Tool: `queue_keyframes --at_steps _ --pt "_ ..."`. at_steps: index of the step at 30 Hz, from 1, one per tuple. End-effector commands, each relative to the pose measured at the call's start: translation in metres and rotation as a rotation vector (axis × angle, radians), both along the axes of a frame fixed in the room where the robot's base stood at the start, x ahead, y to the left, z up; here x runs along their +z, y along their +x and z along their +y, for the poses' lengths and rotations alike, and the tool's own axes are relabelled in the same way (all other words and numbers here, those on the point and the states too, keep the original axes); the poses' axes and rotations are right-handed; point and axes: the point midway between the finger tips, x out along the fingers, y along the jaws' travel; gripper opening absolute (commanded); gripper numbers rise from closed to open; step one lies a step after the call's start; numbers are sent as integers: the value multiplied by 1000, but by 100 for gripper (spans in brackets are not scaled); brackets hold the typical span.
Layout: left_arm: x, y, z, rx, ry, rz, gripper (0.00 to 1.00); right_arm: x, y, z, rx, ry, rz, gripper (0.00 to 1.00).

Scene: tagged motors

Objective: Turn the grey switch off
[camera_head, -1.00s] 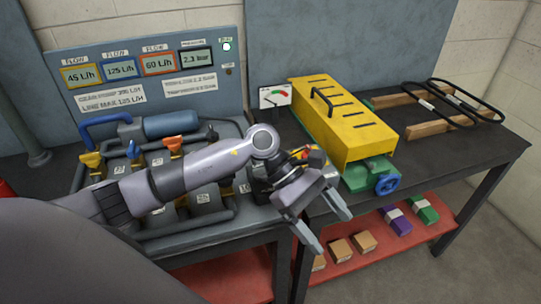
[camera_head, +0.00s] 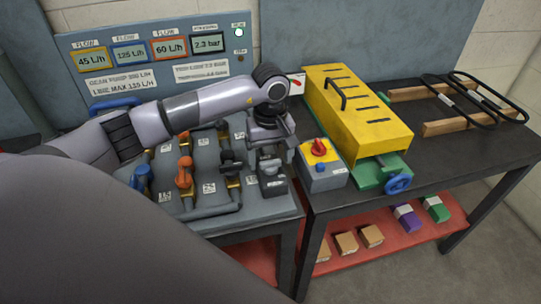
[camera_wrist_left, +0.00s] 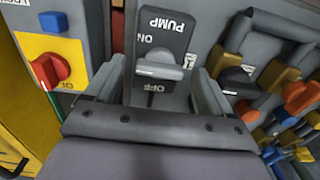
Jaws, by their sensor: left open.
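The grey switch (camera_head: 271,181) is on a dark grey box at the right front of the pipe panel. In the left wrist view its plate is marked PUMP, ON and OFF, upside down, and its light grey knob (camera_wrist_left: 160,68) lies crosswise between ON and OFF. My left gripper (camera_head: 270,146) is above the switch in the head view. In the left wrist view my left gripper (camera_wrist_left: 157,88) is open, with one finger on each side of the knob and nothing held. Whether the fingers touch the box I cannot tell. My right gripper is not in view.
A box with a red knob (camera_head: 319,147) on a yellow plate stands just right of the switch. Orange and blue valve handles (camera_head: 184,171) stand on the pipes to its left. A yellow cover (camera_head: 360,110) and a gauge board (camera_head: 150,55) are farther back.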

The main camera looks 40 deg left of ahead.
Motion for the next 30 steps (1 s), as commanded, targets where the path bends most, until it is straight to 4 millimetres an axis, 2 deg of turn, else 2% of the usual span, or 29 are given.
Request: queue_keyframes --at_steps 3,10,11,15,16,23,30 --pt "-7 0 -1 -1 -1 0 83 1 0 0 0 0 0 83" --pt "-8 0 -1 -1 -1 -2 83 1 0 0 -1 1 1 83" --pt "-8 0 -1 -1 -2 -1 80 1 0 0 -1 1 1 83" --pt "-8 0 -1 0 -2 -1 34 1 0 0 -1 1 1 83" --pt "-8 0 -1 0 -2 -1 27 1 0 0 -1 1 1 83" --pt "-8 0 -1 10 -2 -1 27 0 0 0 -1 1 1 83" --pt "-8 0 0 94 -1 -2 27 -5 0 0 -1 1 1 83"
